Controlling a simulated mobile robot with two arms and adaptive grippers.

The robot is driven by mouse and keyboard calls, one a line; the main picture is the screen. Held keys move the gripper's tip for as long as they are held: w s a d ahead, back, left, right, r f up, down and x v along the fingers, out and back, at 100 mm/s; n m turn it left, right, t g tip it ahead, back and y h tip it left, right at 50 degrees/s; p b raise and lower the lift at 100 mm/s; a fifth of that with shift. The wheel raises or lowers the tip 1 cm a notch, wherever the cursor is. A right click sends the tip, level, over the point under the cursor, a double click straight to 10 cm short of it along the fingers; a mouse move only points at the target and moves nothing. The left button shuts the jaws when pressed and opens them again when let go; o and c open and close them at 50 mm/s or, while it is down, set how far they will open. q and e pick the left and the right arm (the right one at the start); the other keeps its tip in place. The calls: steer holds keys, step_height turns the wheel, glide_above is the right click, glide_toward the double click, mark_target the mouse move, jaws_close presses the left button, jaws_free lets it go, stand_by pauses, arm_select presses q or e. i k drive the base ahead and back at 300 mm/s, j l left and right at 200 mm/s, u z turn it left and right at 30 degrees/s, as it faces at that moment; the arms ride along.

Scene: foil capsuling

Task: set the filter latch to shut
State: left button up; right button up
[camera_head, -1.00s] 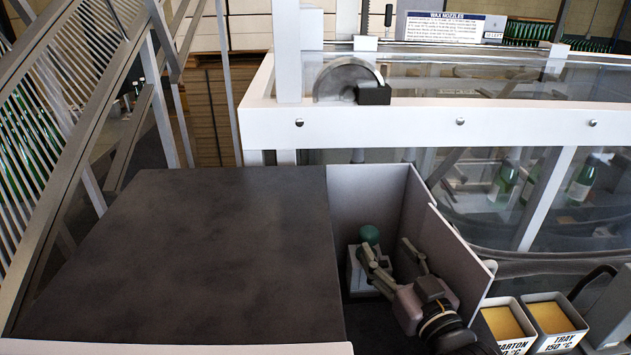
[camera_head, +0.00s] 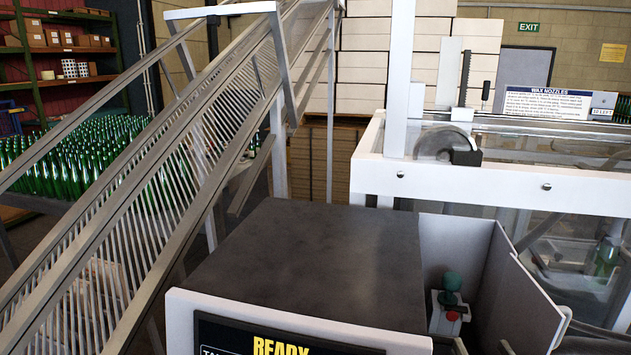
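A small white block with a green ball knob (camera_head: 452,281) on top and a red button (camera_head: 453,316) on its front stands in the grey-walled recess right of the dark top. The knob sits upright above the block. I cannot tell for sure whether this is the filter latch, and no label on it is readable. My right gripper (camera_head: 482,347) shows only as two dark tips at the bottom edge, apart from each other, just below and right of the block. Nothing shows between them. The rest of it is out of frame. My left gripper is not in view.
A dark flat top (camera_head: 310,255) lies left of the recess, above a display reading READY (camera_head: 282,347). A grey side wall (camera_head: 525,300) bounds the recess on the right. A white-framed glass tank (camera_head: 480,185) stands behind. A slatted conveyor (camera_head: 190,140) slopes up at left.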

mark_target(452, 314)
steer(key=k+j, duration=0.2)
steer(key=k, duration=0.3)
steer(key=k+j, duration=0.2)
steer(key=k, duration=0.3)
